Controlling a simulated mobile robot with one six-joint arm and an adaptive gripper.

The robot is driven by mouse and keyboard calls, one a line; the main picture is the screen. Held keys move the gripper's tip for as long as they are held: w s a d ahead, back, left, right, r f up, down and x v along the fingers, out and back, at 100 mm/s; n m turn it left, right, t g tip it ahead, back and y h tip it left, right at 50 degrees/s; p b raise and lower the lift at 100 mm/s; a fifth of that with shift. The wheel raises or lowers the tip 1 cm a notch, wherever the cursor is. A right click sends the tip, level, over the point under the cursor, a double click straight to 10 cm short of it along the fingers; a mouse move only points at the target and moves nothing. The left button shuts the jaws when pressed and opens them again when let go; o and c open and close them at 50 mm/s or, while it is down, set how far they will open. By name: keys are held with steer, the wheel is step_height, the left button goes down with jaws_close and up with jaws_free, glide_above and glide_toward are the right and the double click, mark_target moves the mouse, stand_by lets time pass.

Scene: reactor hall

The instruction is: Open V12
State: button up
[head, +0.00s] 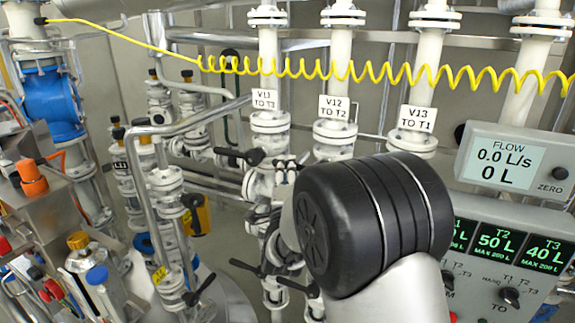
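The V12 label (335,107), reading "V12 TO T2", hangs on the middle white vertical pipe (340,55). A white flange (333,144) shows just below the label. The V12 valve body and handle below it are hidden behind the large black joint of my arm, so I cannot tell the valve's position. My arm comes up from the lower right and bends left in front of the pipes. I cannot make out my gripper or its fingers; they seem to be behind my arm or among the dark valve parts left of it.
The V11 label (265,99) and V13 label (416,119) mark the neighbouring pipes. A black lever (240,156) sticks out below V11. A yellow coiled hose (370,70) crosses the pipes. The flow display (508,165) reads 0.0 L/s, above a tank panel (515,265). Equipment crowds the left.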

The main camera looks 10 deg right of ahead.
steer(key=shift+x, duration=1.6)
jaws_close()
